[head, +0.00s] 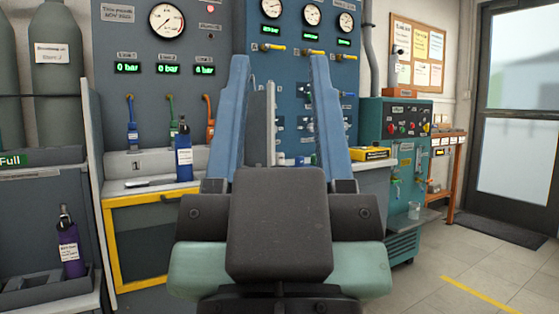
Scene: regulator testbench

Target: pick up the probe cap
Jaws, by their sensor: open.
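My gripper (280,62) fills the middle of the head view, with its two blue fingers pointing up and spread wide apart. Nothing is visibly held between them. I cannot pick out the probe cap for certain. Some small items (296,160) lie on the bench behind the fingers, too small to name. My gripper's dark body hides the middle of the bench and the floor below it.
A blue bottle (184,158) stands on the left bench, above a yellow-framed cabinet front (112,248). A purple bottle (68,245) stands in a tray at lower left. A yellow box (371,153) lies right of the fingers, near a teal machine (402,230). Floor is open at right.

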